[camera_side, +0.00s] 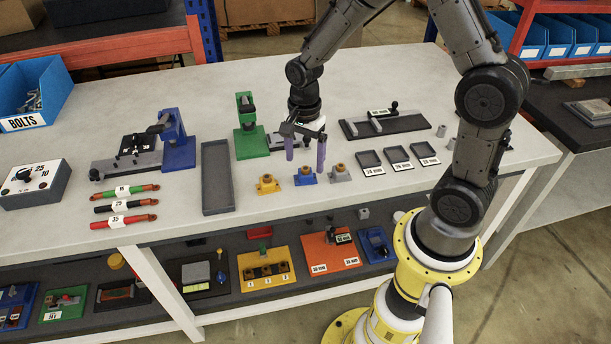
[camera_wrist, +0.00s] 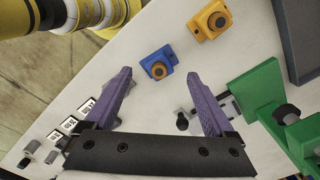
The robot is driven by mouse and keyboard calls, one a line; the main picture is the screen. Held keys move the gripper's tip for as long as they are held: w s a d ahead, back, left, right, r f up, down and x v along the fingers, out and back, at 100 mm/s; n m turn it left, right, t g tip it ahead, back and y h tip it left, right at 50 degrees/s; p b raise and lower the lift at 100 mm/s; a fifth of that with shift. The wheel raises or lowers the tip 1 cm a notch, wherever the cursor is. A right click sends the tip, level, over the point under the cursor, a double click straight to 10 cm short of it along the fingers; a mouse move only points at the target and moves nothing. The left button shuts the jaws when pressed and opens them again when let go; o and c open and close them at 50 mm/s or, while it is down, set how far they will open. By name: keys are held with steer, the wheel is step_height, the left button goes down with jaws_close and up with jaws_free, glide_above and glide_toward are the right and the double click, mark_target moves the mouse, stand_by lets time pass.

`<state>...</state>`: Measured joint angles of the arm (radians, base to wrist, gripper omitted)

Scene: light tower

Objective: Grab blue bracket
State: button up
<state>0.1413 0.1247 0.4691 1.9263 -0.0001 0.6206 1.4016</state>
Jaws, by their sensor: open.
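The blue bracket (camera_side: 305,177) stands on the table between a yellow bracket (camera_side: 267,184) on its left and a grey bracket (camera_side: 339,173) on its right. It has a brownish round piece on top. In the wrist view the blue bracket (camera_wrist: 160,66) lies beyond the fingertips, near the middle of the gap, with the yellow bracket (camera_wrist: 210,20) farther up and to the right. My gripper (camera_side: 305,165) is open with purple fingers and points down just above and behind the blue bracket. Its fingers also show in the wrist view (camera_wrist: 162,80), with nothing between them.
A green press (camera_side: 249,138) stands behind and left of my gripper. A long dark tray (camera_side: 218,178) lies to the left. Small labelled trays (camera_side: 398,158) lie to the right. A dark fixture (camera_side: 385,124) is behind them. Table in front of the brackets is clear.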

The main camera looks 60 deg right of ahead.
mark_target(306, 168)
step_height(306, 168, down, 4)
steer(key=shift+d+f, duration=0.15)
steer(key=shift+f, duration=0.05)
